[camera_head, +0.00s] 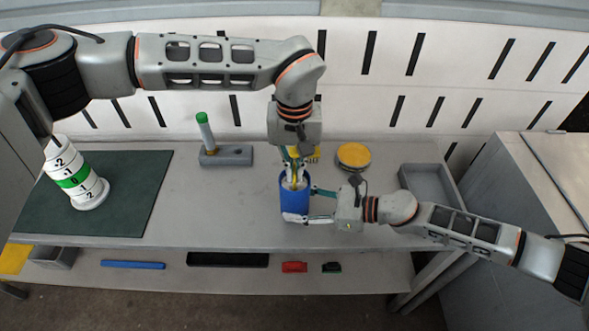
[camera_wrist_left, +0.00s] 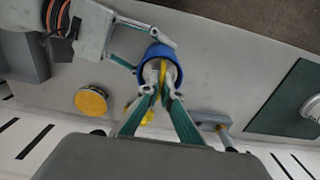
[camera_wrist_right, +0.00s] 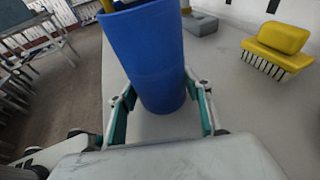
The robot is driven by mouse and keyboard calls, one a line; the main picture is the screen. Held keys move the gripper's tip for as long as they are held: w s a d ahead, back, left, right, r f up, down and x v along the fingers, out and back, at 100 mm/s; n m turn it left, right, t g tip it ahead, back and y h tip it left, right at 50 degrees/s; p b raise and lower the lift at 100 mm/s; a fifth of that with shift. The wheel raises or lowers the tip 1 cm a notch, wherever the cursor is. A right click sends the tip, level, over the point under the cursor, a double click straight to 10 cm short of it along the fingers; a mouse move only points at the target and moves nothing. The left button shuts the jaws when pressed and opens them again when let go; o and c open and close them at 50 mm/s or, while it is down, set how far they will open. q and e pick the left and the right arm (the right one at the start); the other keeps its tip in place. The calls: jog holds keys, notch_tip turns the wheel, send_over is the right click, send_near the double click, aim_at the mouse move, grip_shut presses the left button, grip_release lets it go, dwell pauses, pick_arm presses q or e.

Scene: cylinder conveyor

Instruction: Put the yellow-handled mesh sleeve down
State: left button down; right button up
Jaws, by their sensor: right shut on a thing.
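A blue cylinder (camera_head: 294,202) stands upright on the grey table, and it also shows in the right wrist view (camera_wrist_right: 150,60). My right gripper (camera_head: 308,205) is shut around its side from the right. My left gripper (camera_wrist_left: 163,80) points down at the cylinder's open top, its fingertips close together at the mouth. Yellow parts of the mesh sleeve's handle (camera_wrist_left: 178,76) show beside these fingertips. Whether the left fingers press on the handle is unclear.
Behind the cylinder are a yellow block with dark bristles (camera_wrist_right: 280,42) and a yellow-topped round tin (camera_head: 353,157). A grey holder (camera_head: 235,156) with a green-capped tube, a white ringed stack (camera_head: 88,190) on a green mat (camera_head: 130,205), and a grey tray (camera_head: 425,185) surround it.

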pick_arm(q)
jog(key=c, duration=2.7)
grip_release()
jog(key=shift+f, duration=0.2)
jog(key=o, duration=0.4)
jog(key=shift+r, duration=0.1)
notch_tip(320, 180, up, 12)
jog(key=shift+r, duration=0.1)
pick_arm(e)
jog(key=o, duration=1.3)
